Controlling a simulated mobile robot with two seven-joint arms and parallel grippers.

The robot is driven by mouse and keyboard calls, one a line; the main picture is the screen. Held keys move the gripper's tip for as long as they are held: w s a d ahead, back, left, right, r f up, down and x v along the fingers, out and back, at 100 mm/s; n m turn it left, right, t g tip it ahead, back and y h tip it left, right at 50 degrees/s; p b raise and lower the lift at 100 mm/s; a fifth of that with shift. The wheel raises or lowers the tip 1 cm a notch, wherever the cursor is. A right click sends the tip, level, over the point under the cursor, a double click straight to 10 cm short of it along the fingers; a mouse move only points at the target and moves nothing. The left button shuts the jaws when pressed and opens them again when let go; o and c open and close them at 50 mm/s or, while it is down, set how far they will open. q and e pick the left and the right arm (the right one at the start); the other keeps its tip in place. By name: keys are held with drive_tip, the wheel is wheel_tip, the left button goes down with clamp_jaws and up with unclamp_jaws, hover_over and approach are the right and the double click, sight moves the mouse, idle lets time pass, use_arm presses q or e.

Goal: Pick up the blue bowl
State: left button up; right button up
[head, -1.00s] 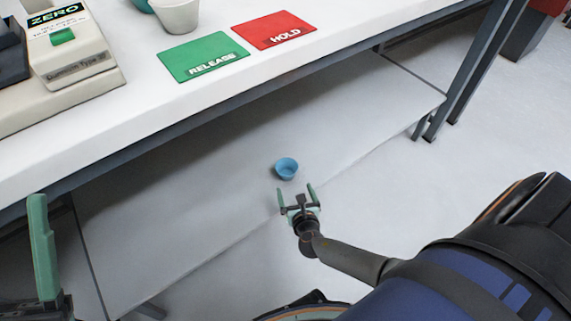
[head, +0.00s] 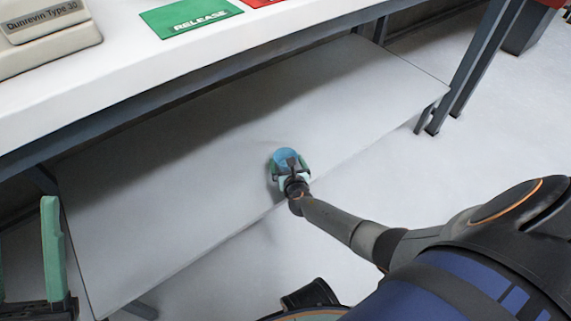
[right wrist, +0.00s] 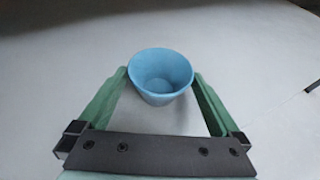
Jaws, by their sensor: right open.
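The blue bowl (head: 287,156) is on the grey lower shelf of the bench, upright, with its open top facing up. My right gripper (head: 289,166) is at the bowl, with its green fingers open on either side of it. In the right wrist view the bowl (right wrist: 161,76) sits between the tips of the open fingers (right wrist: 160,85), with narrow gaps at its sides. Contact cannot be made out. My left gripper (head: 30,260) is at the lower left edge of the head view, partly cut off, with its green fingers apart and nothing seen between them.
The lower shelf (head: 180,190) is otherwise bare around the bowl. The white benchtop (head: 110,85) overhangs it and carries a green RELEASE mat (head: 190,18), a red mat and a beige device (head: 45,30). Dark table legs (head: 475,75) stand at the right.

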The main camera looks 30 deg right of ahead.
drive_tip(key=c, duration=1.1)
use_arm(q)
drive_tip(key=shift+a+r, duration=0.1)
drive_tip(key=shift+r, duration=0.05)
use_arm(e)
drive_tip(key=shift+r, duration=0.2)
